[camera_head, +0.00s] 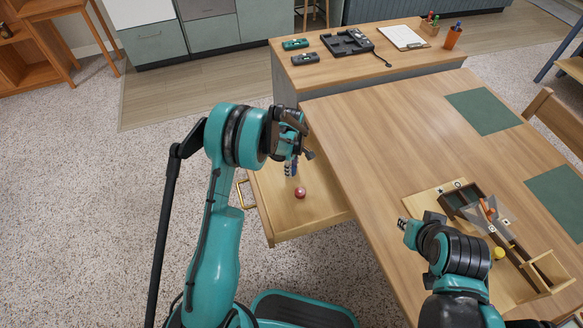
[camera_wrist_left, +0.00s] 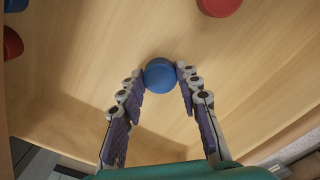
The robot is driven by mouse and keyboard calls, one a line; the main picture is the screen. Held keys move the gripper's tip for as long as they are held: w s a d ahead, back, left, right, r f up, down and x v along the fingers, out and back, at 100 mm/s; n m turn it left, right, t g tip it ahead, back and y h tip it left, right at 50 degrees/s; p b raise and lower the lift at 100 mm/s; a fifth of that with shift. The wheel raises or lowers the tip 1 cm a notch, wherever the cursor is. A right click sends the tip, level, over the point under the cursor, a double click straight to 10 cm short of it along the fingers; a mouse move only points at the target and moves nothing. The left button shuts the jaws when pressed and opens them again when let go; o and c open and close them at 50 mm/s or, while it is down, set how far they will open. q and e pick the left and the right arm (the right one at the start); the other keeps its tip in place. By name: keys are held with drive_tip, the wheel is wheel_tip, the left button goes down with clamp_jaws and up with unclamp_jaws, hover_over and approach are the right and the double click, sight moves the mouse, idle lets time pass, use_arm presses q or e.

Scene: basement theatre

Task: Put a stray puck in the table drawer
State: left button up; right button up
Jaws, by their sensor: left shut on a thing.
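The table drawer (camera_head: 275,213) is pulled out from the table's left side. A red puck (camera_head: 300,193) lies on its floor; a red puck also shows at the top of the left wrist view (camera_wrist_left: 218,5). My left gripper (camera_head: 292,170) is over the open drawer, pointing down. In the left wrist view its fingers are shut on a round blue puck (camera_wrist_left: 159,75), above a bare wooden surface. My right gripper (camera_head: 405,225) is over the table near its left edge; its fingers are too small to judge.
Another red object (camera_wrist_left: 12,43) and a blue one (camera_wrist_left: 15,4) show at the left wrist view's left edge. The back counter holds a black device (camera_head: 347,42) and a clipboard (camera_head: 402,37). The mid-table is clear.

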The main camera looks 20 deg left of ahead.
use_arm(q)
drive_tip(key=o, duration=0.9)
drive_tip(key=shift+c, duration=0.2)
drive_tip(key=shift+r+p, duration=0.4)
drive_tip(key=s+r+m+t+p, duration=0.25)
drive_tip(key=s+r, duration=0.25)
drive_tip(key=r, duration=0.8)
drive_tip(key=s+r+m+t+p, duration=0.15)
drive_tip(key=s+r+m, duration=0.3)
drive_tip(key=r, duration=0.95)
drive_tip(key=s+r+m+t, duration=0.3)
drive_tip(key=s+m, duration=0.5)
drive_tip(key=s, duration=0.8)
drive_tip(key=shift+s+r+m+p, duration=0.15)
drive_tip(key=shift+s+m+p, duration=0.15)
drive_tip(key=shift+m+p, duration=0.1)
